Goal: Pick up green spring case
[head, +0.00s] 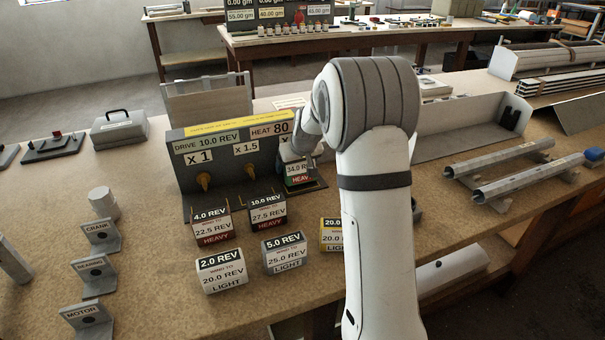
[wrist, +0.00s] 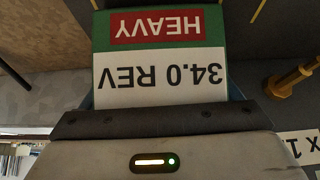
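The green spring case (head: 299,172) has a white label reading 34.0 REV and a red HEAVY band. It stands at the right end of the grey drive box, partly covered by my gripper (head: 297,160). In the wrist view the green case (wrist: 225,30) fills the top middle, upside down and very close to my gripper (wrist: 160,103). The dark gripper body lies right along the edge of the label. The fingers are mostly hidden by the case, so I cannot tell whether they press on it.
The drive box (head: 228,160) with yellow knobs stands left of my gripper. Several other cases, including 10.0 REV (head: 267,210) and 5.0 REV (head: 285,253), stand in front. MOTOR, BEARING and CRANK brackets (head: 100,236) are at left. Metal profiles (head: 520,170) lie at right.

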